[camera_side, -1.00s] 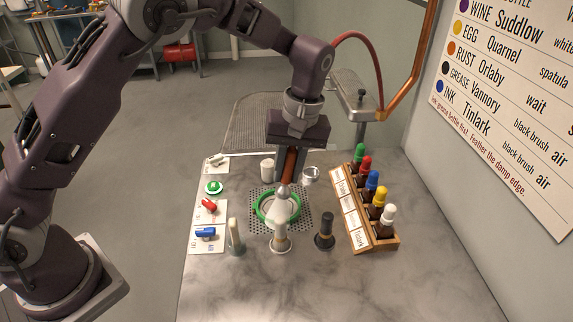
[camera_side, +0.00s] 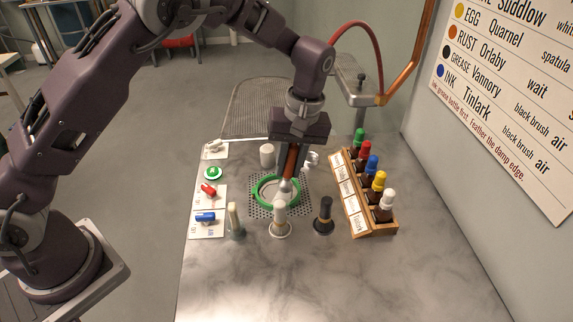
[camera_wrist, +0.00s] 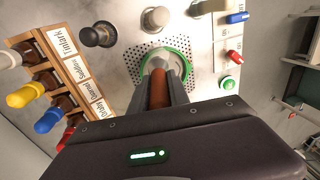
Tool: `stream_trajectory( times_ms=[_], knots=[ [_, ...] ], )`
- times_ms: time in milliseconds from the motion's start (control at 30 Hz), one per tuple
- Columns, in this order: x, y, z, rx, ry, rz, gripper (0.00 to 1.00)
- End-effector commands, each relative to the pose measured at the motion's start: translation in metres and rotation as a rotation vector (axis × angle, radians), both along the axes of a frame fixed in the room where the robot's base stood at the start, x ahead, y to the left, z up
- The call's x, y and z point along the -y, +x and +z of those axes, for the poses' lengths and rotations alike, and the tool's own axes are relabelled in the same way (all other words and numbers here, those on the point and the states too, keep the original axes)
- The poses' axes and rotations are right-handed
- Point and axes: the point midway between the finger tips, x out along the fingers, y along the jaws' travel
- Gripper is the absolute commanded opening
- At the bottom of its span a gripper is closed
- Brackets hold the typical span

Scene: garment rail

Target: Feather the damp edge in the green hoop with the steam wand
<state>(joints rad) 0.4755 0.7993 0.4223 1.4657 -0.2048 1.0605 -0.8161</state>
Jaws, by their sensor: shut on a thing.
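My gripper (camera_side: 291,148) is shut on the steam wand (camera_side: 291,162), a brown-sleeved rod with a pale metal tip. The wand points down over the right part of the green hoop (camera_side: 258,197), which lies on a perforated plate. I cannot tell whether the tip touches the cloth inside. In the wrist view the brown wand (camera_wrist: 159,91) runs between my dark fingers toward the hoop (camera_wrist: 144,68). The wand and fingers hide part of the hoop, and no damp edge can be made out.
A white-topped brush (camera_side: 280,214), a black-topped one (camera_side: 324,212) and a pale one (camera_side: 235,222) stand in front of the hoop. A wooden rack (camera_side: 352,208) of capped bottles stands right. Cards with red, blue and green items lie left. The front tabletop is clear.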

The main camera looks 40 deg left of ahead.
Motion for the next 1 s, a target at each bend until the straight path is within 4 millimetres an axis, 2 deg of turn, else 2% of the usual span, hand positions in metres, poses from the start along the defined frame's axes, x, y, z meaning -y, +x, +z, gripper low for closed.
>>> stream_trajectory(
  times_ms=[367, 767, 1000],
  knots=[
    [0.009, 0.017, 0.000, 0.000, 0.000, 0.001, 0.00],
    [0.005, 0.038, 0.000, 0.000, 0.002, 0.001, 0.00],
    [0.004, 0.043, 0.000, -0.001, 0.001, 0.001, 0.00]
  ],
)
